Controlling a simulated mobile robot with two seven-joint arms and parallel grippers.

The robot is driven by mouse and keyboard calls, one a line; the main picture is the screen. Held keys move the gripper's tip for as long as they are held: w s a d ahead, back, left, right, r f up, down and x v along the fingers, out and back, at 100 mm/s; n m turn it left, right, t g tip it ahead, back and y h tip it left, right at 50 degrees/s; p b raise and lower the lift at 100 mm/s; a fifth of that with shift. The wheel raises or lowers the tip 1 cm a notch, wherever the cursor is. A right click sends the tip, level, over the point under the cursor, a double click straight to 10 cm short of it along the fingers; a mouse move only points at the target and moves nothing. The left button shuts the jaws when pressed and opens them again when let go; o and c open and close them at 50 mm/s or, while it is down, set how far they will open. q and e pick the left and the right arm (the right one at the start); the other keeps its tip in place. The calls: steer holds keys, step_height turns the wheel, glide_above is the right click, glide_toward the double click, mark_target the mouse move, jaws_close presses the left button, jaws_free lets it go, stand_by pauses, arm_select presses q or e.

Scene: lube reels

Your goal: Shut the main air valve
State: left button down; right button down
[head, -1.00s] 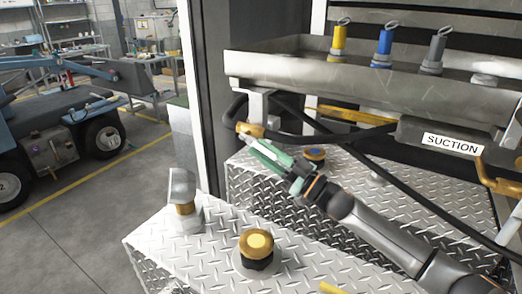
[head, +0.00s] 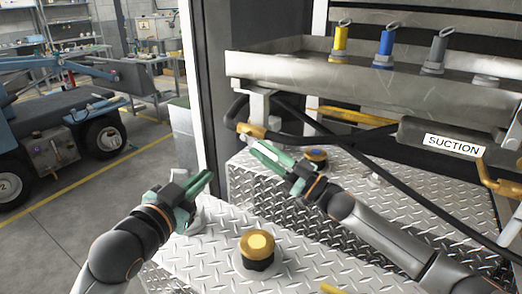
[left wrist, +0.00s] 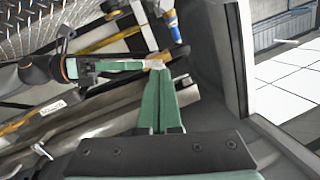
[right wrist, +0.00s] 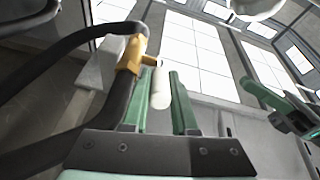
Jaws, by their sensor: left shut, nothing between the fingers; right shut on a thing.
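A brass-coloured valve (head: 251,131) sits on a black hose below the left end of the metal tray. In the right wrist view the valve (right wrist: 131,55) has a pale, rounded handle (right wrist: 161,88) pointing down between my right fingers. My right gripper (head: 252,145) is shut on this handle, its fingertips just below the valve body. My left gripper (head: 207,175) is shut and empty, left of and below the valve and apart from it. It also shows at the right of the right wrist view (right wrist: 250,88).
A metal tray (head: 290,70) holds yellow, blue and grey fittings above. Black hoses cross below it, near a box labelled SUCTION (head: 440,138). A yellow-topped knob (head: 257,246) stands on the tread-plate surface (head: 215,240). A dark upright post (head: 213,90) stands close left of the valve.

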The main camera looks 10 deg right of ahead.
mark_target(261, 150)
arm_select(q)
steer(key=s+d+r+m+g+h, duration=0.1)
steer(key=s+d+r+m+h, duration=0.2)
steer(key=d+r, duration=0.35)
steer(key=w+d+f, duration=0.1)
steer(key=w+d, duration=0.1)
steer(key=w+d+f, duration=0.1)
steer(key=w+d, duration=0.1)
steer(key=w, duration=0.1)
steer(key=w+d+f, duration=0.1)
steer(key=w+d, duration=0.1)
steer(key=w, duration=0.1)
steer(key=shift+d+f, duration=0.4)
steer(key=shift+w+f, duration=0.15)
steer(key=shift+f, duration=0.3)
